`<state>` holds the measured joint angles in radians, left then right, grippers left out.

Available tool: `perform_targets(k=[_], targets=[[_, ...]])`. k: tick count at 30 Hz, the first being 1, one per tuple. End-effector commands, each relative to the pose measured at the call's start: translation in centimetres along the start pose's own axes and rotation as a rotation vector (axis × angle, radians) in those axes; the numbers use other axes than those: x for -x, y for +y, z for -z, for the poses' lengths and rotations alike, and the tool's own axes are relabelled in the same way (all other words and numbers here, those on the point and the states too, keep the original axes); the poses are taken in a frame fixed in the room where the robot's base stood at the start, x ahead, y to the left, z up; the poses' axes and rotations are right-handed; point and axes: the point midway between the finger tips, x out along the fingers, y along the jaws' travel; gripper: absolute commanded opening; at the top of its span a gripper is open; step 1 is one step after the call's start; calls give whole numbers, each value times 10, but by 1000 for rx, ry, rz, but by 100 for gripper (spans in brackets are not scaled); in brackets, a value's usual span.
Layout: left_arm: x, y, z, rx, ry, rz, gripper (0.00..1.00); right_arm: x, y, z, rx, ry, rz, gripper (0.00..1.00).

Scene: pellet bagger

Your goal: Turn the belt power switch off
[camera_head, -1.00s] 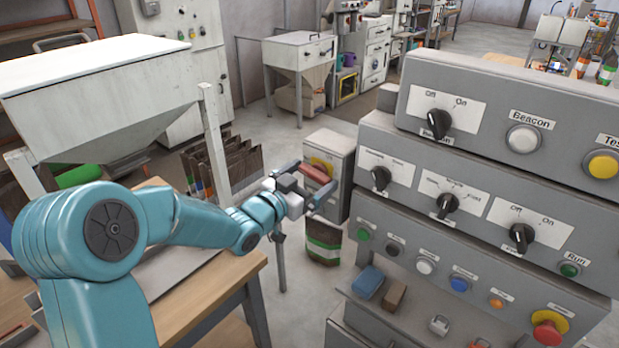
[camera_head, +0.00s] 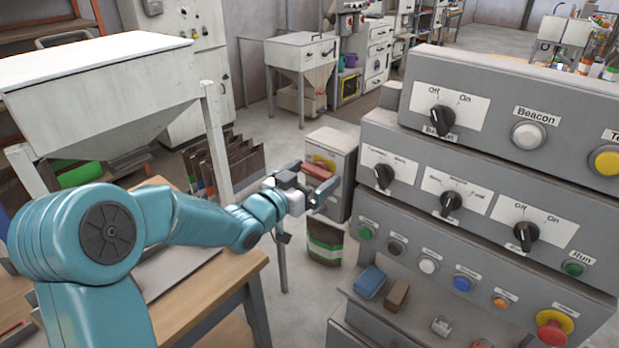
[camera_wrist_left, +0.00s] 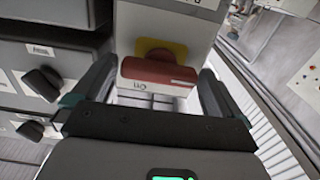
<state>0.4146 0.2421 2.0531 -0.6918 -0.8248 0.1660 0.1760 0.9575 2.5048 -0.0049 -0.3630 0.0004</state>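A red handle (camera_head: 320,170) on a yellow plate (camera_head: 321,160) is on the front of a grey box (camera_head: 346,150) beside the console. It looks like the belt power switch, but its name label is not readable. In the left wrist view the red handle (camera_wrist_left: 158,76) lies crosswise, with "On" on the face just below it. My left gripper (camera_head: 309,179) is open at the box. In the left wrist view its fingers (camera_wrist_left: 152,88) stand apart on either side of the handle; I cannot tell whether they touch it. My right gripper is not in view.
A grey console (camera_head: 480,160) with several knobs and buttons, including a red stop button (camera_head: 551,328), stands close on the right. A wooden table (camera_head: 205,290) is under my left arm. A bag (camera_head: 323,240) stands on the floor below the box.

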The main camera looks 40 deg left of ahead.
Motion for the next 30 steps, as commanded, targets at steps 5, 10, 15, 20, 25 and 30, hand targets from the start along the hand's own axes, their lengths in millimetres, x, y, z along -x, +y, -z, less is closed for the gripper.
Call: perform_targets(k=[5,10,15,20,25,30], targets=[[14,-1,-1,-2,0,2,100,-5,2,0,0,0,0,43],[54,-2,-2,-3,1,5,100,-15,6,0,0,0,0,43],[100,-2,-2,-3,1,7,100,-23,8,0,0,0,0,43],[136,-1,-1,-2,1,6,100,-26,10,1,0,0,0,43],[158,-1,0,-1,1,3,100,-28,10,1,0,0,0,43],[164,0,0,0,0,0,100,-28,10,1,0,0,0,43]])
